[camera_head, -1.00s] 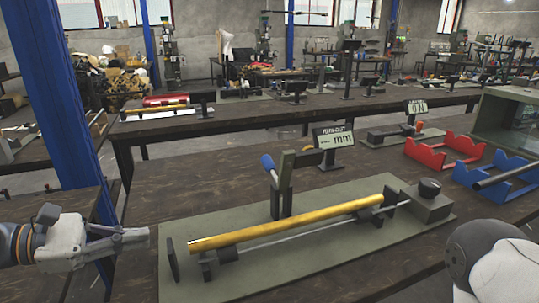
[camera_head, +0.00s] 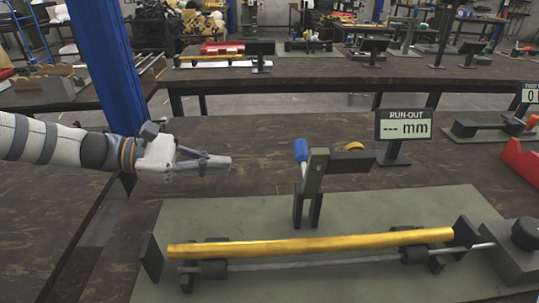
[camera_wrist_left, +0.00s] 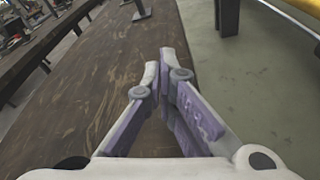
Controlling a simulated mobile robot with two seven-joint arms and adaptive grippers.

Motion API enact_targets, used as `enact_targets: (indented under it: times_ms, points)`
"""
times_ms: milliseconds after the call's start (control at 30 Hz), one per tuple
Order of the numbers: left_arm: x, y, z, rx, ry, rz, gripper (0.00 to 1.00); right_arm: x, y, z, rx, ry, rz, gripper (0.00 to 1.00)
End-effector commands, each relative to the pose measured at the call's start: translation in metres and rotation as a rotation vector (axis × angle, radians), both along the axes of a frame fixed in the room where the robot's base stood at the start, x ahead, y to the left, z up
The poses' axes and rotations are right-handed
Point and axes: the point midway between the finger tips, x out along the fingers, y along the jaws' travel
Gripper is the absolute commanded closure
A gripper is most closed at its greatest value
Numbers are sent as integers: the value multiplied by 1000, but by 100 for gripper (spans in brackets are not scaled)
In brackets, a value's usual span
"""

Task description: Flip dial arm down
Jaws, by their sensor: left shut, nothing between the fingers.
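The dial arm (camera_head: 316,170) is an olive bar on a dark post on the green baseplate (camera_head: 250,213). It is raised, with a blue handle (camera_head: 301,151) on its left and a yellow-rimmed round part (camera_head: 352,147) behind it on the right. A gold rod (camera_head: 310,244) lies across supports in front of the post; it also shows in the left wrist view (camera_wrist_left: 300,10). My left gripper (camera_head: 228,162) is shut and empty, left of the blue handle and apart from it. Its fingers (camera_wrist_left: 166,62) nearly meet in the left wrist view. My right gripper is out of view.
A run-out display (camera_head: 403,125) reading "--- mm" stands behind the dial arm on the right. A grey block with a black knob (camera_head: 525,234) is at the plate's right end. A blue column (camera_head: 103,65) rises behind my left arm. The wooden table (camera_head: 235,136) behind my left gripper is clear.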

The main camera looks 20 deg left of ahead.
Motion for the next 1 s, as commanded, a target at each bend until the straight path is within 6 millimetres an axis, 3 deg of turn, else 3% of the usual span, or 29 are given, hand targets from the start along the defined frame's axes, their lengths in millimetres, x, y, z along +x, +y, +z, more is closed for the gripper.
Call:
enact_targets:
  times_ms: [500, 600, 700, 1000]
  points:
    - [42, -90, -29, 0, 11, -5, 100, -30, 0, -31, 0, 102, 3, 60]
    - [41, -97, 0, 1, -6, -3, 100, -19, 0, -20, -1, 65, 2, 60]
    - [40, -103, 10, 0, -5, -3, 100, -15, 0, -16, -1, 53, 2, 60]
    - [40, -106, 13, 1, 2, 0, 100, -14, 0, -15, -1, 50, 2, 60]
